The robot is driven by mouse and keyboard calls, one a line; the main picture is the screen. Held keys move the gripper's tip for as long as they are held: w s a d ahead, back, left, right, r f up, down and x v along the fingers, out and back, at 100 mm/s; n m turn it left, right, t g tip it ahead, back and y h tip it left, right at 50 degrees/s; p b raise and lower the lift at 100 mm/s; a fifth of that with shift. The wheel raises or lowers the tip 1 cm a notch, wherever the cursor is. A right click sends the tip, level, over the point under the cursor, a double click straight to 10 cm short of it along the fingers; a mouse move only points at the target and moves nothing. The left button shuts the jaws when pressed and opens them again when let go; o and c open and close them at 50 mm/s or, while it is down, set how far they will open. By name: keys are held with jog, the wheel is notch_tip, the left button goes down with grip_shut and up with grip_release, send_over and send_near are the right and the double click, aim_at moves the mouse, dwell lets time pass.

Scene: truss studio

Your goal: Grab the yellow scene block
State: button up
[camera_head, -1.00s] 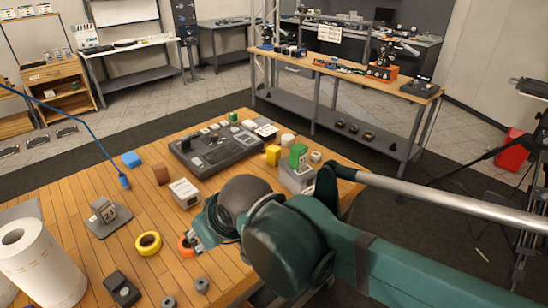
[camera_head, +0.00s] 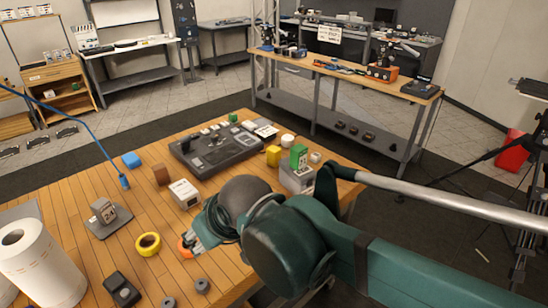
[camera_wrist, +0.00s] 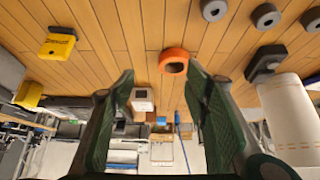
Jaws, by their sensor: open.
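The yellow block (camera_head: 273,155) stands on the wooden table in the head view, between the dark console and the green block, near the far right edge. My gripper (camera_wrist: 160,76) is open and empty, its two green fingers apart in the wrist view. In the head view my gripper (camera_head: 198,238) is low over the near part of the table, beside the orange ring, well apart from the yellow block. The wrist view shows two yellow things at left, one with a dark label (camera_wrist: 58,43) and one lower (camera_wrist: 28,93); I cannot tell whether either is the block.
The orange ring (camera_wrist: 173,60) shows between the fingers. A white box (camera_head: 185,193), brown block (camera_head: 160,174), blue block (camera_head: 131,159), yellow tape roll (camera_head: 148,243) and paper roll (camera_head: 38,262) share the table. A green block (camera_head: 298,157) sits on a grey box (camera_head: 296,178).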

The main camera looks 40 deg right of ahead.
jog(key=w+d+r+m+g+h+p, duration=0.1)
jog(key=w+d+r+m+h+p, duration=0.1)
jog(key=w+d+r+m+p, duration=0.5)
jog(key=m+g+h+p, duration=0.3)
jog(key=m+g+p, duration=0.3)
jog(key=m+p, duration=0.6)
send_over(273, 150)
jog(key=a+p, duration=0.2)
jog(key=shift+f+n, duration=0.55)
jog(key=shift+f, duration=0.8)
jog(key=shift+f+n, duration=0.55)
jog(key=shift+f, duration=0.8)
jog(key=shift+f, duration=0.1)
jog(key=shift+x, duration=1.2)
jog(key=shift+f, duration=0.1)
